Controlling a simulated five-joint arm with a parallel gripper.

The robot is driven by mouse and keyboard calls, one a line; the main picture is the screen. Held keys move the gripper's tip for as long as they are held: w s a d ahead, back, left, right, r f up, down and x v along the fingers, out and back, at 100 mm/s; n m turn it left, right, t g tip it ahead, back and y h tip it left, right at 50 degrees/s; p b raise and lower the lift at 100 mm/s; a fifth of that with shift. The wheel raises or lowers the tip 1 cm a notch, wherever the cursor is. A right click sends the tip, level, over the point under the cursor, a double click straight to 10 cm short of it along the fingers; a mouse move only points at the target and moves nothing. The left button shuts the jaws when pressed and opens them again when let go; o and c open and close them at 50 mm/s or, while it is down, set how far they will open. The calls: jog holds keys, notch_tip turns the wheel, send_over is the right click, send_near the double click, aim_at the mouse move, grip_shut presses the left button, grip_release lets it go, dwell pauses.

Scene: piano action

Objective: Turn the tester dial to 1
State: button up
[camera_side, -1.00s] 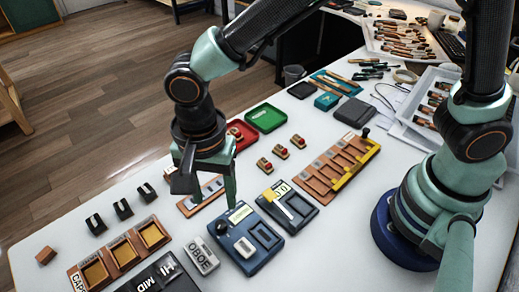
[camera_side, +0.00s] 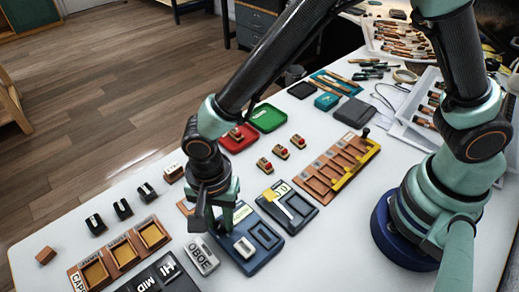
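I cannot pick out a tester dial with a readable 1 in this view. My gripper (camera_side: 213,226) points down over the left edge of a blue slotted box (camera_side: 266,257). Its two fingers are apart, with nothing visible between them. A pale block (camera_side: 244,247) lies on the blue box, just right of and below the fingers. A dark box with a yellow label (camera_side: 302,214) stands behind it to the right.
A HI/MID board (camera_side: 166,279) and an orange tray (camera_side: 123,253) lie front left. Small dark blocks (camera_side: 122,209) stand at left. Red (camera_side: 249,143) and green (camera_side: 270,118) trays lie behind; an orange rack (camera_side: 313,185) is right.

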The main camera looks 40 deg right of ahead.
grip_shut()
jog(key=n, duration=0.5)
jog(key=shift+n, duration=0.3)
jog(key=n, duration=1.2)
jog(key=shift+n, duration=0.3)
jog(key=n, duration=0.5)
jog(key=shift+n, duration=0.6)
